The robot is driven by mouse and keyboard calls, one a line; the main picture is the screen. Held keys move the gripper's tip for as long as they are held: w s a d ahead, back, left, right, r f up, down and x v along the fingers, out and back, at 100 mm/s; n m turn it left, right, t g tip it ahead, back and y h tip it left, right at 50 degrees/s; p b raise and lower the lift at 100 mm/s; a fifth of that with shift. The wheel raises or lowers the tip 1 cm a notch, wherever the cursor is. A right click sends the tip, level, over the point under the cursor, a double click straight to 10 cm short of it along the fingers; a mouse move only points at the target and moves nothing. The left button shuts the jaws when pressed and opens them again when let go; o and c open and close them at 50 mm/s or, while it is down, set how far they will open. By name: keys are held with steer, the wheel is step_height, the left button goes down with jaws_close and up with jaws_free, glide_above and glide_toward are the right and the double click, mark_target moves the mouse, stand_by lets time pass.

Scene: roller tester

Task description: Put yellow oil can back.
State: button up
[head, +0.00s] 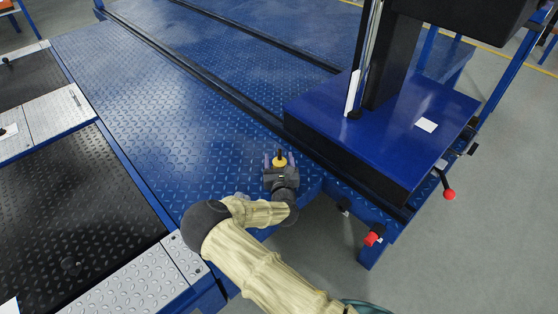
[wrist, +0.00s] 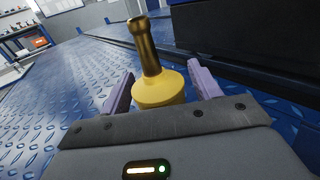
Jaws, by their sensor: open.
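The yellow oil can (head: 280,161) stands on the blue diamond-plate platform (head: 180,120), near its front edge. In the wrist view the can (wrist: 160,91) has a round yellow body and a dark brass-coloured neck, and looks about upright. My gripper (head: 279,158) is at the can, reaching in from the front. Its two purple fingers show in the wrist view (wrist: 160,85), one on each side of the can. The can's lower part is hidden by my gripper.
A blue machine base (head: 420,125) with a black column stands right of the can. Red-knobbed levers (head: 448,193) stick out at its front right. A dark rail runs along the platform. Black plates (head: 75,200) lie at left. In the wrist view, shelves (wrist: 25,42) stand far left.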

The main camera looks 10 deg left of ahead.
steer(key=shift+r, duration=0.1)
steer(key=shift+s+r, duration=0.1)
steer(key=shift+s, duration=0.05)
steer(key=p+v, duration=0.4)
steer(key=v, duration=0.7)
steer(key=shift+s+d, duration=0.2)
steer(key=shift+s, duration=0.1)
